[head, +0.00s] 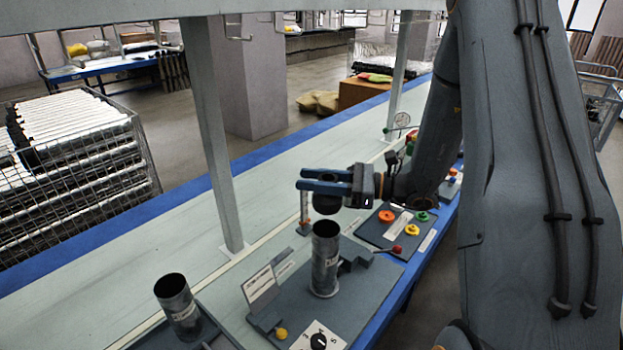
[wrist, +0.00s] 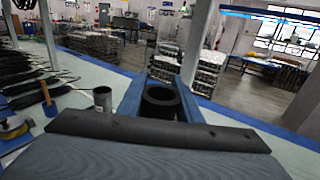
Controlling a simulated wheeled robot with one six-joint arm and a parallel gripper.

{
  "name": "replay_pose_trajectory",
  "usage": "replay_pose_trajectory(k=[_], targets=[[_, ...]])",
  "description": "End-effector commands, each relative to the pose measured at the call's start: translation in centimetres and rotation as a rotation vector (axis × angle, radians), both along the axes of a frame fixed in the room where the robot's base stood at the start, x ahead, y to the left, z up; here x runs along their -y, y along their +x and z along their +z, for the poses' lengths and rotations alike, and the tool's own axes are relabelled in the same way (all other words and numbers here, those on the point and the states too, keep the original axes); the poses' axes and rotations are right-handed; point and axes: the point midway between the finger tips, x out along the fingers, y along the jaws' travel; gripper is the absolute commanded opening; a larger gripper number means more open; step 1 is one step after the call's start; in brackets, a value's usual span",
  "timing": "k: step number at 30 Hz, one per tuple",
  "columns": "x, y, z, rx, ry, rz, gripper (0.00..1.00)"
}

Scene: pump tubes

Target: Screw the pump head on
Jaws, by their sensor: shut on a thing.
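The pump head, a black ring-like cylinder (head: 327,204), is held between the blue fingers of my gripper (head: 322,180). It also shows between the fingers in the wrist view (wrist: 160,103). My gripper is shut on it. In the head view the pump head hangs just above the open top of a grey metal tube (head: 325,262). A small gap shows between them. This tube stands upright on a dark base plate (head: 372,305). A second open tube (head: 178,303) leans slightly in a tray at the lower left. The wrist view shows one grey tube (wrist: 103,99); I cannot tell which.
A sign (head: 262,288), a yellow knob (head: 281,333) and a dial (head: 318,341) sit around the base plate. A panel with coloured buttons (head: 387,216) lies behind it. A grey post (head: 212,140) rises from the bench.

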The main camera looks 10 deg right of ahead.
Motion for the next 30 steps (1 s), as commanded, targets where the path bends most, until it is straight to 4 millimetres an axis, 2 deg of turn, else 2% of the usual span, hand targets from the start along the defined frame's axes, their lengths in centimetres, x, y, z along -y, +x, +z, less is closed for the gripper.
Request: replay_pose_trajectory(k=[21,30], targets=[[0.0,0.1,-5.3,0.001,0.001,0.000,0.00],[0.0,0.0,-5.7,0.002,0.000,0.001,0.00]])
